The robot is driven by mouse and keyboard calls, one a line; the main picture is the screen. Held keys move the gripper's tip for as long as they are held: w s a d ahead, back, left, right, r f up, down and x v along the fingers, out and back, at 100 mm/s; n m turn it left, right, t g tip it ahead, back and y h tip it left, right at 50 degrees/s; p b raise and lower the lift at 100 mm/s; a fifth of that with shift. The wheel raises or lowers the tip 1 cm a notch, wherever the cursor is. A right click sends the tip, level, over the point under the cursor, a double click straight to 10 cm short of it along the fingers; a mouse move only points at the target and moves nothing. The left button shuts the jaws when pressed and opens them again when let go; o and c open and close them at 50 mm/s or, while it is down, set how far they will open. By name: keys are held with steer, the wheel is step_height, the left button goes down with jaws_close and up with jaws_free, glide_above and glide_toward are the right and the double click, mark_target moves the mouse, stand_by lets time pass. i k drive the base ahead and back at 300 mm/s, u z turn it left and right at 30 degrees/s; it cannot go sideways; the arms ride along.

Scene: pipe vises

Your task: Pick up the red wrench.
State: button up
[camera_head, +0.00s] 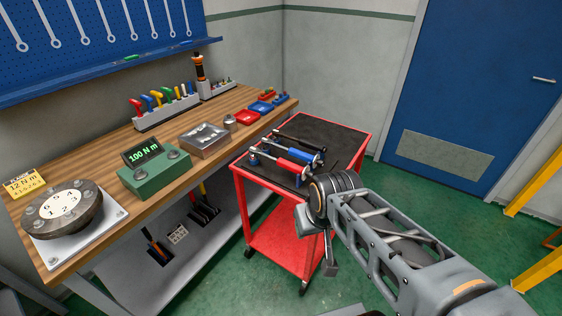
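The red wrench (299,156) lies on the black top of the red cart, among other long wrenches. Its red part shows between blue parts of the neighbouring wrenches (307,147). My gripper (318,245) hangs at the near right side of the cart, lower in the picture than the wrenches and apart from them. It is small and partly covered by my own wrist, so I cannot tell whether its fingers are open or shut. No object shows in it.
The red cart (240,205) stands against the wooden workbench (105,240). Green floor is free right of the cart, before the blue door (477,80).

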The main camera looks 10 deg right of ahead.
mark_target(255, 152)
steer(key=z, duration=2.2)
steer(key=i, duration=1.4)
steer(key=u, duration=3.6)
steer(key=i, duration=0.5)
steer(key=u, duration=0.05)
